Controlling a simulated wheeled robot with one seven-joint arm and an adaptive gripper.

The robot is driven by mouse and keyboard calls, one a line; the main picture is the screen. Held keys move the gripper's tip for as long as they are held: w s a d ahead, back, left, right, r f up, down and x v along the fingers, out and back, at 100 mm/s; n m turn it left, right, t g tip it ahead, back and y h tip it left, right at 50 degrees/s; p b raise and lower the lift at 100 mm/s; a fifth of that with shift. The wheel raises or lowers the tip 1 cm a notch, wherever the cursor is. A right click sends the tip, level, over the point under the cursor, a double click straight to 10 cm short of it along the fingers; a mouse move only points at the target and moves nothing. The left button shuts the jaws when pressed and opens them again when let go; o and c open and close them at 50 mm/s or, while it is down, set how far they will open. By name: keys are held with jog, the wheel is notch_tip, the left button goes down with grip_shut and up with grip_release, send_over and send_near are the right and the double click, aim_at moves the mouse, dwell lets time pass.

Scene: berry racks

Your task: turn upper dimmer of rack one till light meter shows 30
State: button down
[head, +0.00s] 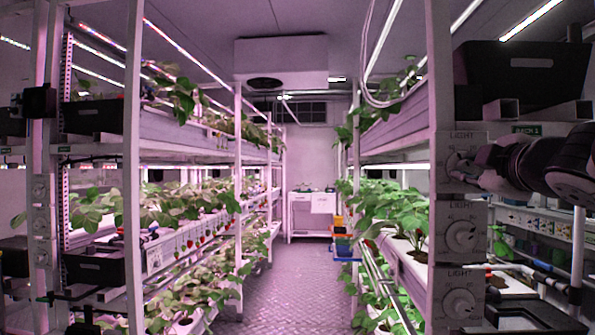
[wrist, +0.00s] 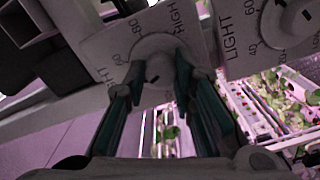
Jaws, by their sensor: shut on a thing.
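The upper dimmer (head: 465,138) is the topmost of three LIGHT panels on the right-hand post in the head view. My gripper (head: 470,168) reaches it from the right and covers most of its knob. In the wrist view, my gripper (wrist: 158,78) has its two dark green fingers on either side of the round pale knob (wrist: 152,50), shut on it. A dark pointer mark shows on the knob between the fingers. The printed words LIGHT and HIGH and the number 80 show on the panel. I cannot make out a light meter reading in either view.
The middle dimmer (head: 463,236) and lower dimmer (head: 461,304) are below on the same post. A small green label (head: 527,129) is behind my arm, and a black crate (head: 520,75) sits above. Plant racks line both sides; the central aisle floor (head: 285,262) is clear.

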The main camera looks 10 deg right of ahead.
jog(key=n+b, duration=0.1)
jog(key=n, duration=0.4)
jog(key=shift+f+n, duration=0.15)
jog(key=shift+n, duration=0.15)
jog(key=shift+n+b, duration=0.45)
jog(key=shift+n, duration=1.75)
jog(key=c, duration=1.3)
grip_release()
